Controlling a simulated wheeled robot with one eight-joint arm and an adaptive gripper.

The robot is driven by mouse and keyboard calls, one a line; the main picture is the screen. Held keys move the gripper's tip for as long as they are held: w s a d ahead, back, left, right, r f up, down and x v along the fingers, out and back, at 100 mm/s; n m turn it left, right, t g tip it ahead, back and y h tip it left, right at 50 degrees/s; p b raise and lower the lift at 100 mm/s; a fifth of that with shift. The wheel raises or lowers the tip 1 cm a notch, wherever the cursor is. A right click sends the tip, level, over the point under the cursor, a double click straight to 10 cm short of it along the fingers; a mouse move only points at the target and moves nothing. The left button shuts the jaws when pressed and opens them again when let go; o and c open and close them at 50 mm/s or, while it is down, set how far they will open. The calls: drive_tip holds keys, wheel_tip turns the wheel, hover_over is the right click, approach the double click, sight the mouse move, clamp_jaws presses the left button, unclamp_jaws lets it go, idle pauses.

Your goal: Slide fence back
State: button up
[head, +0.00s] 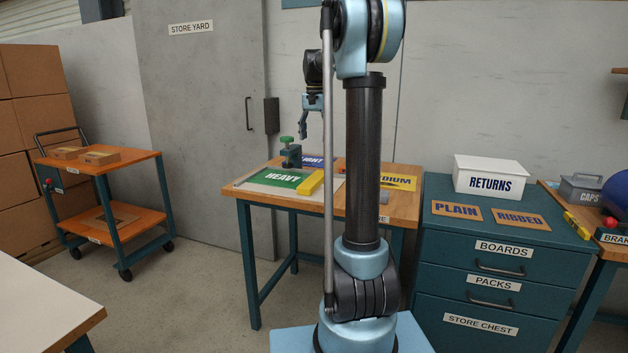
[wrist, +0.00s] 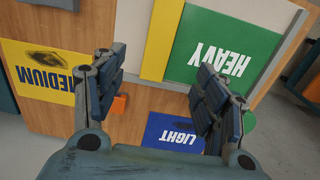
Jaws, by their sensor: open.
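A yellow bar (head: 310,183), which looks like the fence, lies on the wooden bench (head: 240,191) along the right end of the green HEAVY panel (head: 280,178). In the wrist view the yellow bar (wrist: 160,40) runs between the green HEAVY panel (wrist: 222,48) and a cream strip (wrist: 126,35). My gripper (head: 302,131) is above the bench, apart from the bar. In the wrist view my gripper (wrist: 158,85) is open, with nothing between its fingers. My arm hides part of the bench in the head view.
A clamp with a green knob (head: 287,141) stands at the bench's back left. Blue LIGHT (wrist: 170,134) and yellow MEDIUM (wrist: 38,70) panels lie on the bench. The store chest (head: 490,265) is at right, an orange trolley (head: 132,158) at left, with open floor between trolley and bench.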

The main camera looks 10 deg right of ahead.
sight(315, 178)
drive_tip(key=f, duration=1.7)
drive_tip(key=shift+w+f, duration=0.2)
drive_tip(key=shift+c, duration=0.2)
drive_tip(key=c, duration=1.5)
drive_tip(key=shift+o, duration=0.2)
drive_tip(key=s+d, duration=0.1)
drive_tip(key=d, duration=0.1)
drive_tip(key=s+d, duration=0.2)
drive_tip(key=d, duration=0.1)
drive_tip(key=shift+s+d, duration=0.15)
drive_tip(key=shift+d, duration=0.2)
drive_tip(key=o, duration=1.5)
drive_tip(key=shift+r, duration=0.15)
wheel_tip(315, 178, up, 12)
